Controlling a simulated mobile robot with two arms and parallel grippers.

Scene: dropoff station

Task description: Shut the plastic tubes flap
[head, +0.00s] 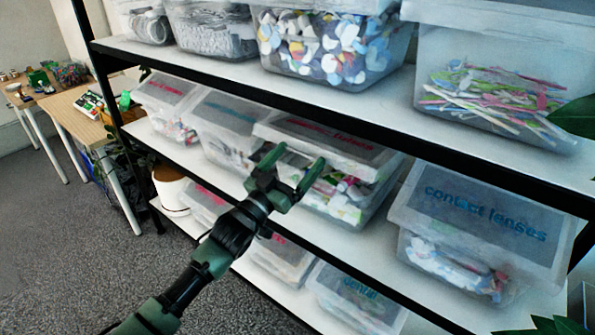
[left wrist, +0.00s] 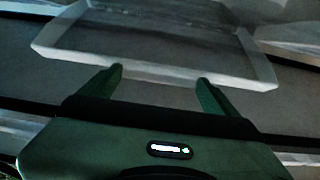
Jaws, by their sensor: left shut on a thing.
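The flap (head: 372,160) is the pale lid with a dark panel and reddish, hard-to-read writing, on a clear bin (head: 372,208) of mixed plastic pieces on the middle shelf. Pieces show below its front edge; I cannot tell how far it stands open. My left gripper (head: 297,168) is at the flap's front edge, its green fingers spaced apart but closed on that edge. In the left wrist view, the flap (left wrist: 150,68) spans ahead, with the fingertips of my left gripper (left wrist: 160,80) at its near rim. My right gripper is not in view.
A bin labelled "contact lenses" (head: 470,215) stands to the right, and another lidded bin (head: 225,115) close to the left. The upper shelf (head: 330,92) with more bins runs above. Plant leaves (head: 575,118) show at the right edge. Open floor (head: 60,230) lies at left.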

